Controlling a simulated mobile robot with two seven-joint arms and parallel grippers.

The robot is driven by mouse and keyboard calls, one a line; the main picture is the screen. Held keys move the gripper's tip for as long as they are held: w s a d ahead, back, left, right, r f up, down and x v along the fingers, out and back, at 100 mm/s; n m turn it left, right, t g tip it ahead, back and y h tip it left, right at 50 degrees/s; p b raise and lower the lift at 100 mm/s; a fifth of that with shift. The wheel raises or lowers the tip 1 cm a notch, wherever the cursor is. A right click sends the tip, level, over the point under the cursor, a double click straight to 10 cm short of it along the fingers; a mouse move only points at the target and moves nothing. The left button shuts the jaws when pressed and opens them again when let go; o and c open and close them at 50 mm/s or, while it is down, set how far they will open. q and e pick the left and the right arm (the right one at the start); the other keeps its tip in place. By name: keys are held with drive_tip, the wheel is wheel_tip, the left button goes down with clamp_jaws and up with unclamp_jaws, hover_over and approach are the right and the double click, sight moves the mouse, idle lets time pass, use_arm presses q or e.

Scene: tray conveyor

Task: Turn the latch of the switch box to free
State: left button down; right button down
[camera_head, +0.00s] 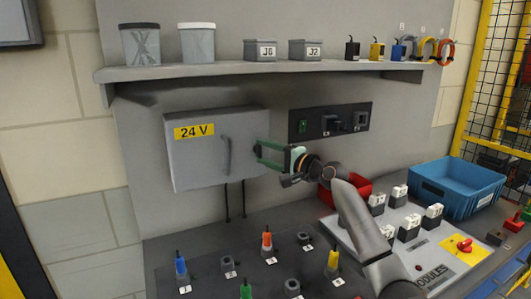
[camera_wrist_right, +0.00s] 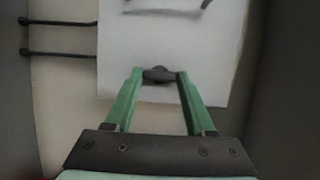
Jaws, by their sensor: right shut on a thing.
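The grey switch box (camera_head: 200,160) hangs on the wall panel with a yellow "24 V" label (camera_head: 194,131) and a dark bar handle (camera_head: 227,155) on its closed door. My right gripper (camera_head: 257,154) is at the right side of the box. In the right wrist view, the fingertips of this gripper (camera_wrist_right: 159,75) are shut on a small dark latch (camera_wrist_right: 158,74) at the edge of the pale box (camera_wrist_right: 180,40). In the head view the fingers hide the latch, and I cannot tell its turn angle. My left gripper is not in view.
A dark switch panel (camera_head: 330,122) is on the wall right of the box. A shelf (camera_head: 220,70) with containers runs above. Below are a bench with several coloured plugs, a red bin (camera_head: 352,187), a modules board (camera_head: 440,250) and a blue crate (camera_head: 455,190).

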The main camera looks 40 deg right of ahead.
idle(0.3)
drive_tip(key=shift+c, duration=1.2)
unclamp_jaws()
drive_tip(key=s+d+b, duration=0.1)
drive_tip(key=s+b, duration=0.1)
drive_tip(key=s, duration=1)
drive_tip(key=shift+s+b, duration=0.25)
drive_tip(key=shift+b, duration=0.1)
